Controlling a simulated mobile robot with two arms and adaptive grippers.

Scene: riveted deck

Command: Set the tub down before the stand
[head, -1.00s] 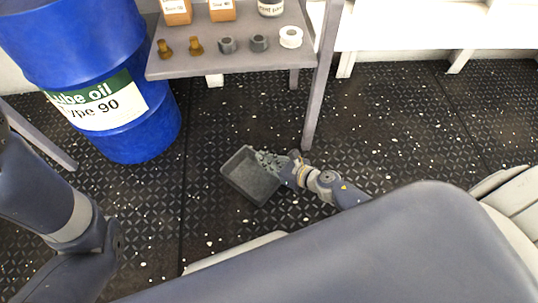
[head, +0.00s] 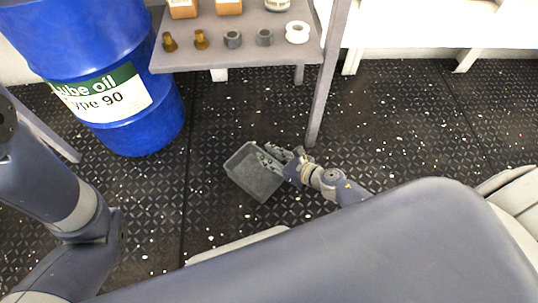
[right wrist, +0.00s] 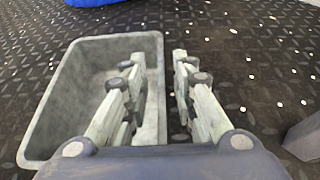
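The grey tub (head: 240,181) is an empty, open rectangular box. It appears to rest on the dark deck in front of the grey stand (head: 215,57), a little left of the stand's near leg. In the right wrist view the tub (right wrist: 48,108) fills the left side. My right gripper (head: 273,157) is at the tub's right wall. In the right wrist view its fingers (right wrist: 158,60) are apart, one inside the tub and one outside, with a gap between the outer finger and the wall. My left gripper is out of view.
A blue lube oil drum (head: 130,70) stands left of the stand. Brass fittings (head: 185,41), grey nuts (head: 248,38) and a white ring (head: 297,32) lie on the stand's shelf. The patterned deck (head: 400,125) is clear to the right.

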